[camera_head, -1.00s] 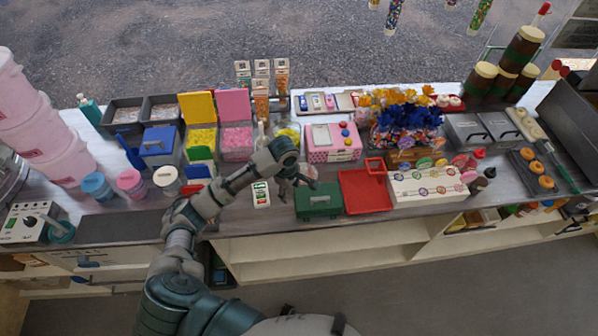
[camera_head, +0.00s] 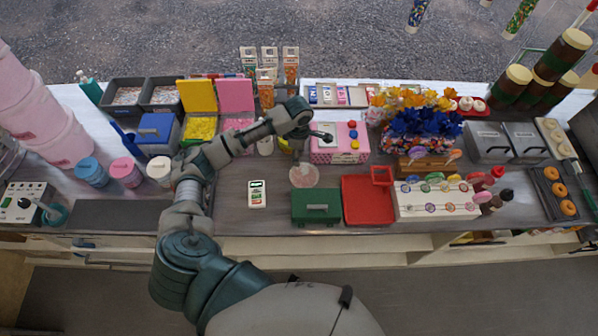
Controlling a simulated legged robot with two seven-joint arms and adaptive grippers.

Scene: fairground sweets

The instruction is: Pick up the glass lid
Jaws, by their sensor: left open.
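A round, see-through disc with a pale rim, which looks like the glass lid (camera_head: 303,175), lies flat on the counter behind the green box. My left gripper (camera_head: 311,148) is open just behind and above the lid, in front of the pink dotted box (camera_head: 325,157). Its fingers appear apart from the lid, with nothing seen between them. My right gripper is not in view.
A green lidded box (camera_head: 316,207) and a red tray (camera_head: 367,201) stand in front of the lid. A small white-and-green pack (camera_head: 257,194) lies to its left. Bare counter shows between the pack and the green box.

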